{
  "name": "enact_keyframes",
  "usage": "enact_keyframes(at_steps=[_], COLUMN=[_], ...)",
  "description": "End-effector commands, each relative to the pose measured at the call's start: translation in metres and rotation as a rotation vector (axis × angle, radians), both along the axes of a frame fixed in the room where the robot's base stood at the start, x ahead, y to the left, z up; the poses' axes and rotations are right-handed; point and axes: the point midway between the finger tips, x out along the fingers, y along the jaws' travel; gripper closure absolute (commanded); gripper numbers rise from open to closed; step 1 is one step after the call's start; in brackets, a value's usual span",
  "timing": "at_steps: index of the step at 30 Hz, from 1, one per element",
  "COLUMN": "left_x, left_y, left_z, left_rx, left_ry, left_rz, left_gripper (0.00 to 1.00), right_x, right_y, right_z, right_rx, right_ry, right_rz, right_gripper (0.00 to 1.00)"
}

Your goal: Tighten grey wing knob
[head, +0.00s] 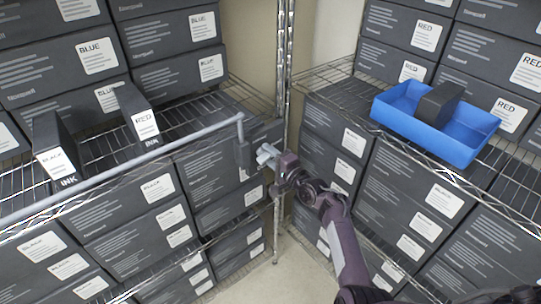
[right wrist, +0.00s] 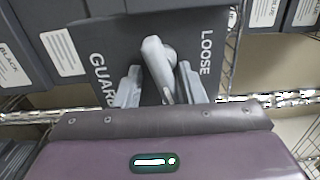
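The grey wing knob (right wrist: 158,58) sits on a dark plate (right wrist: 110,35) printed "GUARD" and "LOOSE" in the right wrist view. Its wing is tilted, with the upper end leaning left. My right gripper (right wrist: 160,86) has one finger on each side of the wing, with gaps visible on both sides; I see no clear contact. In the head view, my right gripper (head: 272,163) is at the knob, beside the dark bracket (head: 244,152) at the end of a grey bar (head: 130,168). The knob is partly hidden there. My left gripper is out of view.
Wire shelves with dark ink boxes labelled BLACK, BLUE and RED stand left and right. A blue tray (head: 389,112) holding a dark box (head: 439,103) sits on the right shelf. A metal shelf post (head: 283,60) rises behind the bracket. A little floor (head: 290,262) shows below.

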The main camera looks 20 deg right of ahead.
Motion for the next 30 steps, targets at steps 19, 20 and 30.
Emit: enact_keyframes(at_steps=[19,20,30], left_x=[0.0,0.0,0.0], left_y=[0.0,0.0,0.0], left_z=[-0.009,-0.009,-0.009], left_rx=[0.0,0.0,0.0], left_ry=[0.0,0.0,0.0], left_rz=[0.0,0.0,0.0], left_gripper=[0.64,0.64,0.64], right_x=[-0.064,-0.067,-0.073], right_y=[-0.022,-0.023,-0.025], right_z=[-0.001,0.0,0.001], right_rx=[-0.002,-0.002,-0.001], right_ry=[-0.001,-0.002,0.0], right_rz=[0.0,0.0,0.001], right_gripper=[0.64,0.64,0.64])
